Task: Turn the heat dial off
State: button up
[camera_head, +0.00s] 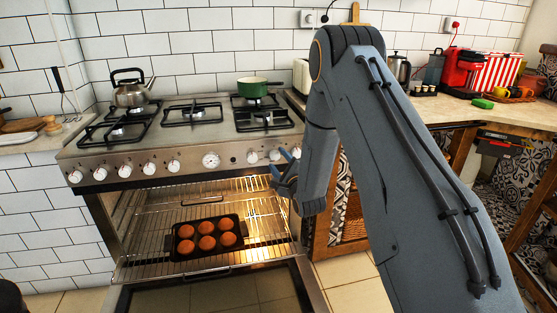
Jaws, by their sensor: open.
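A stove (135,158) with a steel front panel stands against the tiled wall. A row of white dials runs along its front, including a left-end dial (75,176), a larger round central one (211,160) and a right-hand dial (252,156). I cannot tell which one is the heat dial or how each is set. My gripper (284,167) is open, with its fingers in front of the panel's right end, close to the dials there. It partly hides the rightmost dials, and I cannot tell whether it touches one.
The oven door (222,292) is folded down. A dark muffin tin (183,249) with several brown muffins sits on a pulled-out rack (150,243). A kettle (131,92) and a green pot (252,87) stand on the hob. A wooden counter (440,108) lies at right.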

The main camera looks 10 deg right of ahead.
jog(key=shift+w+a, duration=0.15)
jog(key=shift+w, duration=0.65)
jog(key=c, duration=0.9)
jog(key=shift+d, duration=0.35)
jog(key=shift+c, duration=0.8)
jog(key=shift+a, duration=0.25)
